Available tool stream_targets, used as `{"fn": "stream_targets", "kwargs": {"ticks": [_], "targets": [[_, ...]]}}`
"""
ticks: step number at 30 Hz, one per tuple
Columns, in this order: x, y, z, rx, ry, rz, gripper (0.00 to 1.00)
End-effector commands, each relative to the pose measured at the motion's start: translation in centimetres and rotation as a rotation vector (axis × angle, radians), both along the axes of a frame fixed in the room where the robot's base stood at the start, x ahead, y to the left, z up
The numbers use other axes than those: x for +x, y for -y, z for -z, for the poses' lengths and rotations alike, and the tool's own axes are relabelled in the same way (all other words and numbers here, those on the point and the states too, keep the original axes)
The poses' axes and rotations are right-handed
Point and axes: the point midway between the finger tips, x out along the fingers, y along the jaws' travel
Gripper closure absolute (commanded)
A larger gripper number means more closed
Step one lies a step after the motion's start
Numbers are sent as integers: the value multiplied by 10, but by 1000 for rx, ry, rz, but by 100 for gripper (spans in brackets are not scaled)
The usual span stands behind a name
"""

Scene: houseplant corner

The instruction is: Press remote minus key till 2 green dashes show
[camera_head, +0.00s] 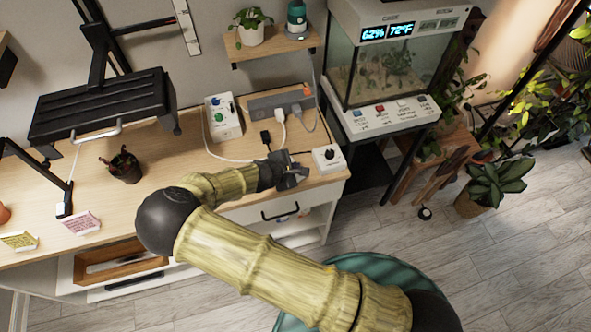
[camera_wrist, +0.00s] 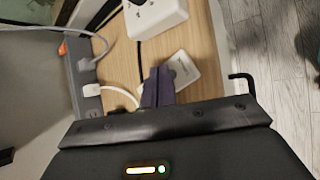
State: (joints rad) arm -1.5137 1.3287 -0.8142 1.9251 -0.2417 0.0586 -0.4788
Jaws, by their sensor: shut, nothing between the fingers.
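A small white flat device with faint dark marks, apparently the remote (camera_wrist: 184,70), lies on the wooden bench top in the wrist view. My gripper (camera_wrist: 158,75) is shut and empty, its fingertips over the device's left part. They hide that part, and I cannot tell whether they touch it or which key lies under them. In the head view my gripper (camera_head: 291,176) is near the bench's right front edge, and the remote is not clearly visible. No green dashes can be made out in either view.
A white box with a black knob (camera_head: 328,158) stands close beside my gripper. A grey power strip (camera_head: 272,102) with plugs and cables lies behind it. A white box with coloured buttons (camera_head: 222,118) is further left. The terrarium display (camera_head: 387,32) shows 62% and 72°F.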

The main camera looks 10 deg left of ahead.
Motion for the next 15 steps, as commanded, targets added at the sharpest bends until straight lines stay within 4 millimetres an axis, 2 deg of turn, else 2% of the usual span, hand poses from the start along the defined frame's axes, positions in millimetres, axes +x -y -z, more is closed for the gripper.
{"fn": "stream_targets", "kwargs": {"ticks": [15], "targets": [[0,0,5,0,0,0,100]]}}
